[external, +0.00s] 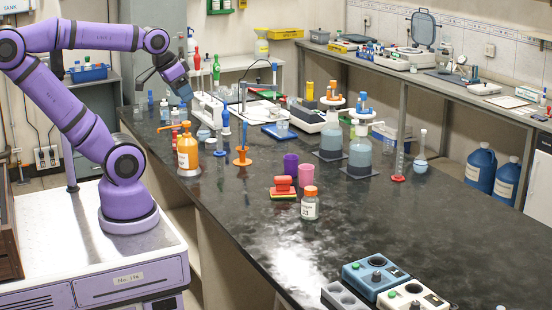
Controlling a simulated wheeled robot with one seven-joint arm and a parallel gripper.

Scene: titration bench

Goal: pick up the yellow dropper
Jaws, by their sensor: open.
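I cannot make out a yellow dropper for certain. A small upright yellow piece (310,91) stands near the white stirrer at the back middle of the bench; it is too small to tell what it is. My gripper (183,94) hangs over the far left part of the dark bench (390,235), above the amber pump bottle (187,152) and several small bottles. Its jaws are open and I see nothing held in them. The fingertips are small and partly hidden by the wrist.
A blue burette on an orange base (241,155), purple cup (291,165), pink cup (306,173), red-handled sponge block (283,187) and orange-capped jar (310,205) stand mid-bench. Two large flasks (360,155) stand behind. Blue and white devices (375,277) sit in front. The right front is clear.

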